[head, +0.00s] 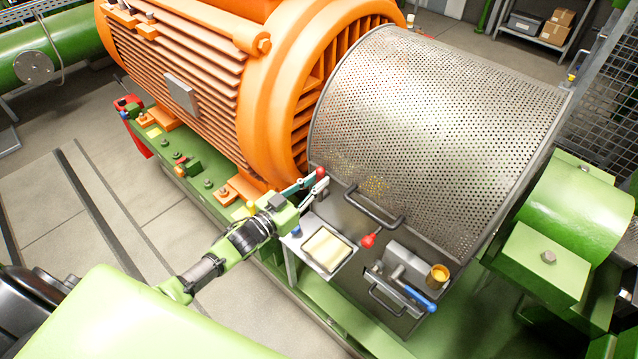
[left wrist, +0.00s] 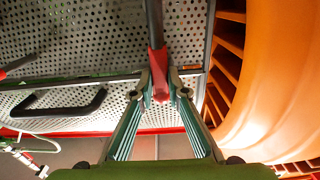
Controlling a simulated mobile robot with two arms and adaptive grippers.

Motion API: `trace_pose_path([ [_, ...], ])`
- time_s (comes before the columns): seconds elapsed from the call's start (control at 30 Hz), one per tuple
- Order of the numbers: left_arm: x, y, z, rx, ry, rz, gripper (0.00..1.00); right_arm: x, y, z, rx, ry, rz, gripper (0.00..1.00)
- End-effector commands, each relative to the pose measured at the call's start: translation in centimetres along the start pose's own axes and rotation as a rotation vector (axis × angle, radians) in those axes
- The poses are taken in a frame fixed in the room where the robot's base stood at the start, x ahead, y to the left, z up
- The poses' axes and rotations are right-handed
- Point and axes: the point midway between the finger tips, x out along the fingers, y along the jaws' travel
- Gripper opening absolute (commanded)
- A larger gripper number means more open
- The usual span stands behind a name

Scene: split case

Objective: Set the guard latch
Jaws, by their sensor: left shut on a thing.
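The guard is a perforated grey metal cover (head: 440,130) beside the orange motor. A latch with a red grip (head: 321,172) is at the guard's lower left edge; in the left wrist view its red grip (left wrist: 158,68) hangs from a grey bar. My left gripper (head: 316,183) is shut on this red grip, with a fingertip on each side of it (left wrist: 160,88). A second red-ended latch (head: 368,240) is further right on the guard's front, apart from the gripper. My fingers hide part of the held grip. My right gripper is not in view.
A dark handle (head: 375,208) sticks out of the guard's front. A tray (head: 318,266) with a cream-coloured thing, a hammer with a blue handle (head: 420,298) and a yellow cup (head: 438,276) are to the right of the gripper. The orange motor (head: 190,80) is close on the left.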

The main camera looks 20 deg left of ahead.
Motion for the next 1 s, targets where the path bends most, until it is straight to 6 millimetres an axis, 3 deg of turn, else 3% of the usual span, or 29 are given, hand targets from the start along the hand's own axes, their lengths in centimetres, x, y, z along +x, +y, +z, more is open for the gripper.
trace_pose_path([
  [0.57, 0.05, -0.37, -0.07, -0.038, 0.001, -0.002, 0.0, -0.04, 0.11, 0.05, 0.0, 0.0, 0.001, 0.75],
  [0.6, 0.05, -0.37, -0.07, -0.038, 0.001, -0.002, 0.2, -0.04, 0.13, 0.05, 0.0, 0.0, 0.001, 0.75],
  [0.67, 0.04, -0.36, -0.07, -0.037, 0.001, -0.002, 0.32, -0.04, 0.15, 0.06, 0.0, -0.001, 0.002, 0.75],
  [1.0, -0.1, -0.28, 0.02, -0.033, 0.0, 0.0, 0.32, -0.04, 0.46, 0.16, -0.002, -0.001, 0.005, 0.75],
])
